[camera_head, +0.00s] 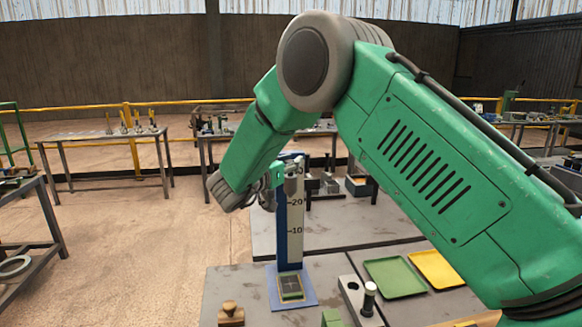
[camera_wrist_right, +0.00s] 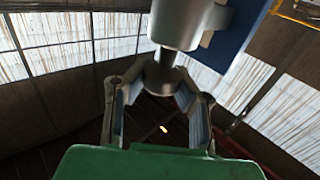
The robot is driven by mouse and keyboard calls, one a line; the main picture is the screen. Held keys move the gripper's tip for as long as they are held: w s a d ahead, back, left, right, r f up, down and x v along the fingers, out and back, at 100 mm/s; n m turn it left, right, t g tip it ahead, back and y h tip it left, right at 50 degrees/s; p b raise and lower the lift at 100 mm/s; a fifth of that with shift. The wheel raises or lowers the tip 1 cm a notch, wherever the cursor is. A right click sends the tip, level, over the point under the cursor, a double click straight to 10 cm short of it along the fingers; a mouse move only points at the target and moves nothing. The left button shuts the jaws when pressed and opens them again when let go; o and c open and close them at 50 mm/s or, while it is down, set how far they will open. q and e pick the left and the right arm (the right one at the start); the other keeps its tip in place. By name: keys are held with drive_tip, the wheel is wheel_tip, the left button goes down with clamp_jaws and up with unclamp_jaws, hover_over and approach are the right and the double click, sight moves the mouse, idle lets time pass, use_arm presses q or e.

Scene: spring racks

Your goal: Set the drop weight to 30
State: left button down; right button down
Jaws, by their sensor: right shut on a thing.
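The drop-weight stand is a blue post with a white scale (camera_head: 296,215) marked 10 and 20, with a partly hidden mark near its top. It stands upright on a blue base plate (camera_head: 305,299). The drop weight, a grey metal cylinder (camera_head: 291,185), is high on the post, above the 20 mark. In the wrist view the weight (camera_wrist_right: 187,22) has a dark, narrower stem and a wider end piece below. My right gripper (camera_head: 270,192) is beside the upper post. In the wrist view its fingers (camera_wrist_right: 160,92) are shut on the weight's end piece. My left gripper is out of view.
A green tray (camera_head: 394,278) and a yellow tray (camera_head: 437,268) lie right of the stand. A metal block with a pin (camera_head: 368,300) and a small wooden knob piece (camera_head: 231,314) are near the front. My right arm covers much of the right side.

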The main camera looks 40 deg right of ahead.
drive_tip(key=shift+a+f, duration=0.1)
drive_tip(key=c, duration=1.2)
unclamp_jaws()
drive_tip(key=shift+w+a, duration=0.1)
drive_tip(key=shift+a, duration=0.15)
drive_tip(key=v, duration=1.1)
drive_tip(key=shift+a, duration=0.3)
